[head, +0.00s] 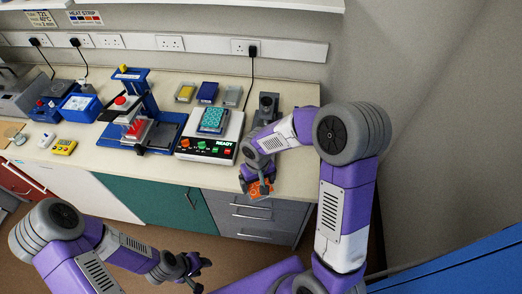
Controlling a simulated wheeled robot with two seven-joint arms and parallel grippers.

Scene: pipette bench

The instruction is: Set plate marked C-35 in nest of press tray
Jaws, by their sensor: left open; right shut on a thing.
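My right gripper (255,182) is shut on an orange patterned plate (264,188) at the bench's front edge, above the grey drawers. Its marking is too small to read, so I cannot tell if it is C-35. A blue press (166,133) with a red-topped head stands on the bench, left of the white unit. A red and white part shows under its head; the nest is not clear. A teal patterned plate (212,119) lies on the white unit (190,144) lit READY. My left gripper (190,269) is open and empty, low in front of the cabinets.
A yellow (186,91), a blue (207,91) and a grey block (231,95) lie behind the white unit. A dark grey device (267,103) stands behind my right forearm. A yellow timer (64,146) and blue boxes (81,107) are at left. The front bench strip is mostly clear.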

